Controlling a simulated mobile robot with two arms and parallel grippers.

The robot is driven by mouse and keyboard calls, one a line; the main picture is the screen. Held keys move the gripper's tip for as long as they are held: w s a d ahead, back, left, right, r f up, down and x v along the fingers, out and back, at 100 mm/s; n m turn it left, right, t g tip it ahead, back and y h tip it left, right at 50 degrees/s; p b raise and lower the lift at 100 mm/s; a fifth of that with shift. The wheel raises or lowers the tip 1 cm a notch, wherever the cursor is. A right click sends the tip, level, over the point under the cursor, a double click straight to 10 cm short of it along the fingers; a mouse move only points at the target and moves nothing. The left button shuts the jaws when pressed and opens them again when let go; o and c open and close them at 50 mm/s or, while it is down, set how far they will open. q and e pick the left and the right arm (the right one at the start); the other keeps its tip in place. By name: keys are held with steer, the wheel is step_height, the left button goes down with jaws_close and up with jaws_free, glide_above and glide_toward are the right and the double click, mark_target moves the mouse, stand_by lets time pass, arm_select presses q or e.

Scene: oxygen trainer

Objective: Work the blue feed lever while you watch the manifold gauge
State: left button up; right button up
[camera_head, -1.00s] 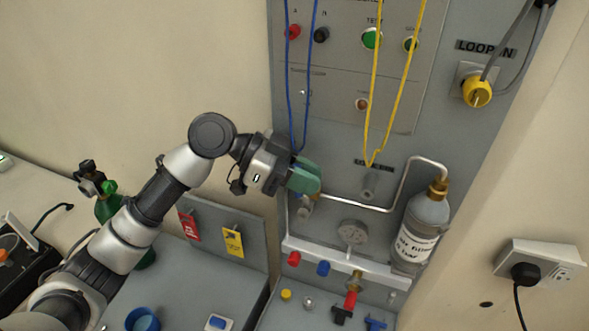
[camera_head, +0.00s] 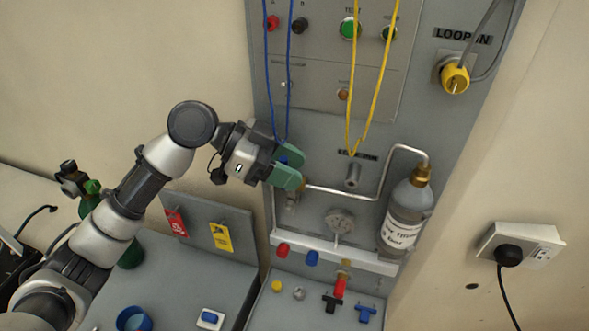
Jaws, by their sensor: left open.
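My left gripper (camera_head: 300,169), with green fingers, is open in front of the panel at upper left of the manifold. A small blue part (camera_head: 283,161) shows between the fingers, mostly hidden; I cannot tell whether it is the feed lever or whether the fingers touch it. The round grey manifold gauge (camera_head: 340,222) stands above the white manifold bar (camera_head: 345,255); its reading is too small to make out. A blue knob (camera_head: 312,258) and a blue T-shaped handle (camera_head: 366,313) are lower down. My right gripper is not in view.
A labelled bottle (camera_head: 408,215) with a bent metal pipe stands right of the gauge. Blue cords (camera_head: 289,80) and yellow cords (camera_head: 355,90) hang down the panel, the blue ones close to my gripper. Red and yellow tags (camera_head: 220,237) hang at lower left.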

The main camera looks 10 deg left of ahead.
arm_select(q)
steer(key=b+v, duration=0.2)
steer(key=v, duration=0.8)
steer(key=shift+b, duration=0.4)
steer(key=shift+d, duration=0.1)
stand_by(0.9)
